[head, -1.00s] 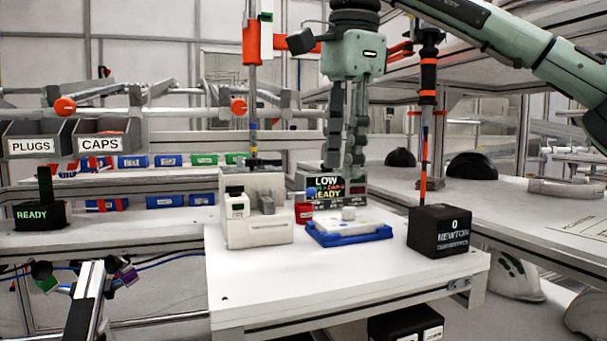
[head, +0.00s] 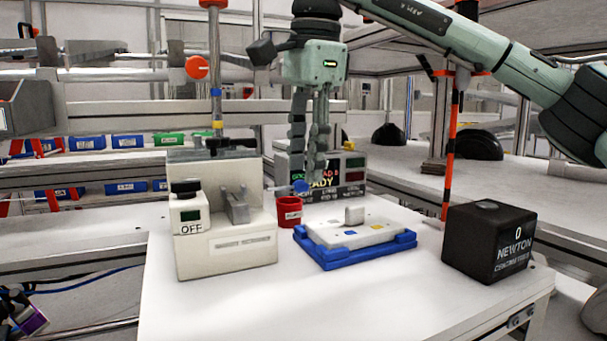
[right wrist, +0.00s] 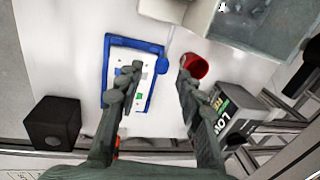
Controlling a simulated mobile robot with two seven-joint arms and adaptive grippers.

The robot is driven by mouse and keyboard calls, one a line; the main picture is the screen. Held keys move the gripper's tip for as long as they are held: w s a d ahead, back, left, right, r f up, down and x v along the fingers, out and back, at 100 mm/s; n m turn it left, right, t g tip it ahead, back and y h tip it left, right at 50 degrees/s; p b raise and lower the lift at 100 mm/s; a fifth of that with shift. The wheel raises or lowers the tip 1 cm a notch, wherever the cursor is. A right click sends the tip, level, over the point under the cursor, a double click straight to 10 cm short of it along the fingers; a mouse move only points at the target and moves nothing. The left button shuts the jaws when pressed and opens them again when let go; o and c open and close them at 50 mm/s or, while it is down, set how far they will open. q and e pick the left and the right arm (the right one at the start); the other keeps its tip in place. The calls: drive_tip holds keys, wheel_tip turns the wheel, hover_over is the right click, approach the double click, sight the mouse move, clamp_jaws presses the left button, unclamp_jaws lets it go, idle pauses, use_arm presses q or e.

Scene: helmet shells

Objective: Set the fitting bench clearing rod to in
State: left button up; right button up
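The fitting bench (head: 335,300) is a white table top. On it stands a cream machine (head: 225,250) marked OFF. A thin rod with a blue ball knob (head: 300,187) sticks out from the machine's right side, above a red cup (head: 289,211); it looks like the clearing rod. My right gripper (head: 308,166) points down, with its fingertips close above the knob. In the right wrist view the fingers (right wrist: 160,72) are open, and the knob (right wrist: 162,66) shows between the tips. Contact cannot be told.
A blue tray (head: 355,255) with a white plate stands right of the machine. A black box (head: 488,243) marked NEWTON stands at the table's right, near an orange and black pole (head: 453,150). A READY display (head: 340,182) stands behind the gripper.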

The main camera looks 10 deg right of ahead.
drive_tip(key=shift+w+f, duration=0.2)
drive_tip(key=shift+f, duration=0.9)
use_arm(q)
drive_tip(key=shift+r, duration=0.3)
use_arm(e)
drive_tip(key=shift+a, duration=0.1)
clamp_jaws()
use_arm(q)
drive_tip(key=shift+w, duration=0.1)
